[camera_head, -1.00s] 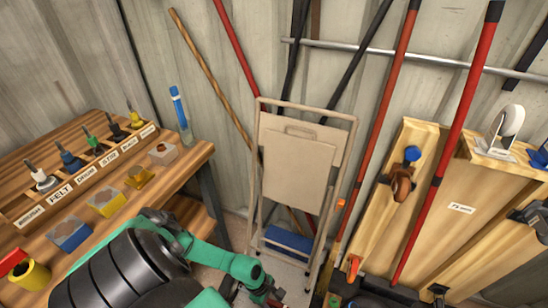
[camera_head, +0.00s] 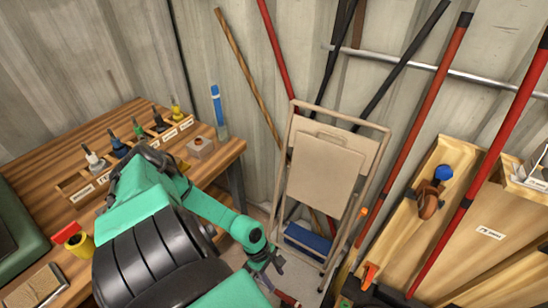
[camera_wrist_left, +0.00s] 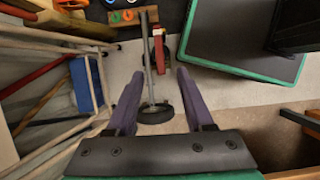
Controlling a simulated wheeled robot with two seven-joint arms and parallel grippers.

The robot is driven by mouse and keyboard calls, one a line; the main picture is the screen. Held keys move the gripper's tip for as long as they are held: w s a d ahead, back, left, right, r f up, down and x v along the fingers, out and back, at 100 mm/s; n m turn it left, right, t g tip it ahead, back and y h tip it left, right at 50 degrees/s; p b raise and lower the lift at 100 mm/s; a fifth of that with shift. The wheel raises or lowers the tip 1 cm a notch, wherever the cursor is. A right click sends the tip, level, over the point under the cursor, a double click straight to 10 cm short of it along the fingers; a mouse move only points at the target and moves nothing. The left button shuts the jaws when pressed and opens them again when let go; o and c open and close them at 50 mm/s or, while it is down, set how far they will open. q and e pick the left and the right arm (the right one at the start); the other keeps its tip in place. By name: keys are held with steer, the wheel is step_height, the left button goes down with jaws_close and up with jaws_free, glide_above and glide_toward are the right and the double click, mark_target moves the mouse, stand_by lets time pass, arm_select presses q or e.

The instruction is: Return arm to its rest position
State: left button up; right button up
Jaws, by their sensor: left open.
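My left arm, teal and black, comes in from the lower left in the head view. Its gripper (camera_head: 270,277) is small and partly cut by the lower edge, left of and below the folding step stool. In the left wrist view the two purple fingers of the left gripper (camera_wrist_left: 160,88) stand apart. No object is held between them. A thin grey rod with a round black end (camera_wrist_left: 154,113) shows beyond the fingers, apparently lower down. My right gripper is not in view.
A wooden workbench (camera_head: 222,160) with labelled brushes is at the left. The folding step stool (camera_head: 322,172) leans at the wall, with long-handled tools behind it. Wooden racks (camera_head: 455,235) stand at the right. Pale floor (camera_wrist_left: 236,94) shows below the gripper.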

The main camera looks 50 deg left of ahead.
arm_select(q)
steer(key=shift+r, duration=0.1)
stand_by(0.5)
steer(key=w+r+n+t+p, duration=0.2)
steer(key=w+n+t+p, duration=0.3)
steer(key=w+n, duration=1.1)
steer(key=s+a+f+n+y+p, duration=0.2)
steer(key=s+a+f+n, duration=0.15)
steer(key=n, duration=0.55)
steer(key=s+a+f+n+y+p, duration=0.15)
steer(key=s+f+n, duration=0.3)
steer(key=n, duration=0.45)
steer(key=s+d+f+n+g, duration=0.1)
steer(key=s+f+n, duration=0.1)
steer(key=s+n, duration=0.2)
steer(key=s+d+f+n+g+p, duration=0.1)
steer(key=s+n, duration=0.4)
steer(key=s, duration=0.6)
steer(key=s+d+f+n+g, duration=0.3)
steer(key=s+f+n, duration=0.1)
steer(key=s, duration=0.3)
steer(key=shift+s+f+n+y, duration=0.25)
steer(key=shift+n+y, duration=0.1)
steer(key=shift+n, duration=0.15)
steer(key=shift+w, duration=0.1)
